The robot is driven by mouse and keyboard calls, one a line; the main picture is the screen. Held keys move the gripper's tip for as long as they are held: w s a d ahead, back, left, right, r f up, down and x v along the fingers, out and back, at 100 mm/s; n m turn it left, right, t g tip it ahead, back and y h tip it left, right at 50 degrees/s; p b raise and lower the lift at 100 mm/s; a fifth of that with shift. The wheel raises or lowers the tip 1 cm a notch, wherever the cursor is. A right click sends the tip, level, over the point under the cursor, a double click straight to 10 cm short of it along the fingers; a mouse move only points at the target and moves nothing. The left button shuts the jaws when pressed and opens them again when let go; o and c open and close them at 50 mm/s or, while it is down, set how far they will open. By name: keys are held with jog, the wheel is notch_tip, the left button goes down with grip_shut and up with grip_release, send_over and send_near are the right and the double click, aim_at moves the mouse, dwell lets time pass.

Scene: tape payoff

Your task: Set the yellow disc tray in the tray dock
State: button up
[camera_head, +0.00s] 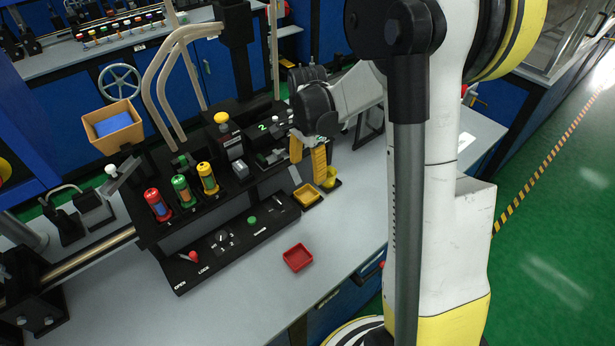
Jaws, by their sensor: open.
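The yellow disc tray (306,195) is a small square dish. It sits on a dark base on the grey bench, right of the black control panel, and looks level. The dark base, perhaps the tray dock, shows only as a thin edge around it, so I cannot tell how fully the tray is seated. My gripper (308,165), with yellow fingers, is open just above and behind the tray in the picture. The fingers appear apart from the tray, and nothing shows between them.
A red tray (297,257) lies near the bench's front edge. Bare bench (345,225) lies right of the red tray.

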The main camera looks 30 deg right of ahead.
jog(key=s+a+r+n+t, duration=0.2)
jog(key=s+a+r+n, duration=0.15)
jog(key=r, duration=0.25)
jog(key=s+a+r+n+t, duration=0.1)
jog(key=s+a+r+n, duration=0.25)
jog(key=r, duration=0.35)
jog(key=s+a+r+n+t, duration=0.2)
jog(key=s+a+n+t, duration=0.1)
jog(key=s+n, duration=0.5)
jog(key=shift+s+a+n+t, duration=0.4)
jog(key=shift+s+t, duration=0.2)
jog(key=shift+s, duration=0.35)
notch_tip(320, 180, down, 4)
jog(key=b, duration=0.3)
jog(key=shift+r, duration=0.15)
